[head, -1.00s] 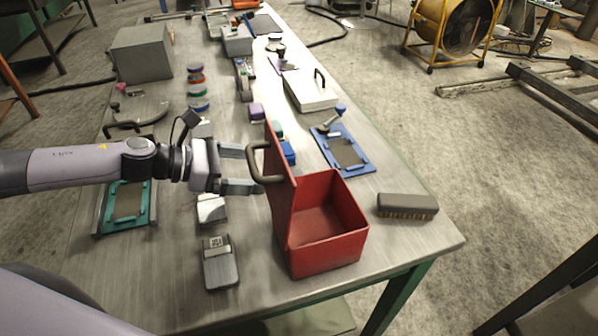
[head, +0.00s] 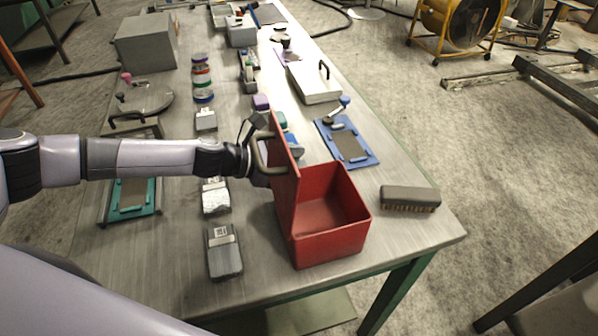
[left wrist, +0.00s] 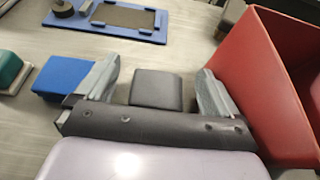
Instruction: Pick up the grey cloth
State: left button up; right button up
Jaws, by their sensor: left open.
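The grey cloth (left wrist: 156,88) shows in the left wrist view as a small dark grey folded block on the table. My left gripper (left wrist: 158,74) is open, with one finger on each side of the cloth; I cannot tell whether they touch it. In the head view the left wrist reaches in behind the upright lid of the red box, and the lid hides the fingertips and the cloth. My right gripper is in neither view.
The open red box (head: 335,235) stands close beside the left gripper. A blue block (left wrist: 66,76) and a teal block (left wrist: 9,70) lie left of the gripper in the wrist view. A blue-framed plate (head: 350,145) and a brush (head: 409,197) lie to the right.

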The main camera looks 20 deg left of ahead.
pick_arm(q)
jog(key=shift+w+d+f, duration=0.15)
jog(key=shift+d, duration=0.15)
jog(key=c, duration=1)
jog(key=shift+c, duration=0.2)
